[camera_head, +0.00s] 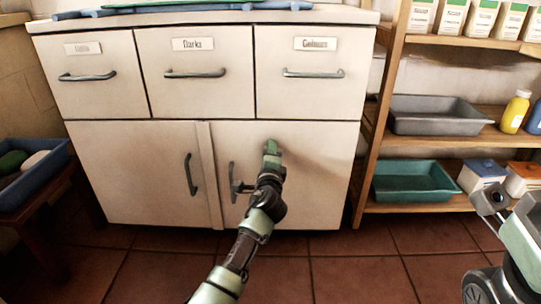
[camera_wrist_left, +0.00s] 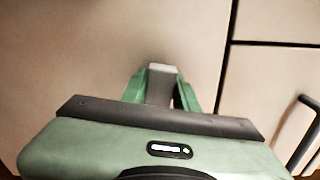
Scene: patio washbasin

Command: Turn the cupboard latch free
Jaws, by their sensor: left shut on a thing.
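The white cupboard (camera_head: 310,205) has two lower doors with dark handles. My left gripper (camera_head: 271,148) is at the upper part of the right-hand door. In the left wrist view, the green fingers of my left gripper (camera_wrist_left: 161,90) stand on both sides of a small pale grey block, the latch (camera_wrist_left: 162,70), and are shut on it. In the head view the latch is hidden by the gripper, so its angle cannot be told. The right door's handle (camera_head: 232,182) is just left of my left wrist. Both doors look closed. My right gripper's fingers do not show.
Three labelled drawers (camera_head: 195,75) sit above the doors, all shut. A wooden shelf (camera_head: 440,140) on the right holds a grey tray (camera_head: 420,128), a green tray (camera_head: 385,191) and bottles. A blue crate (camera_head: 30,195) stands at left. The tiled floor (camera_head: 360,275) in front is clear.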

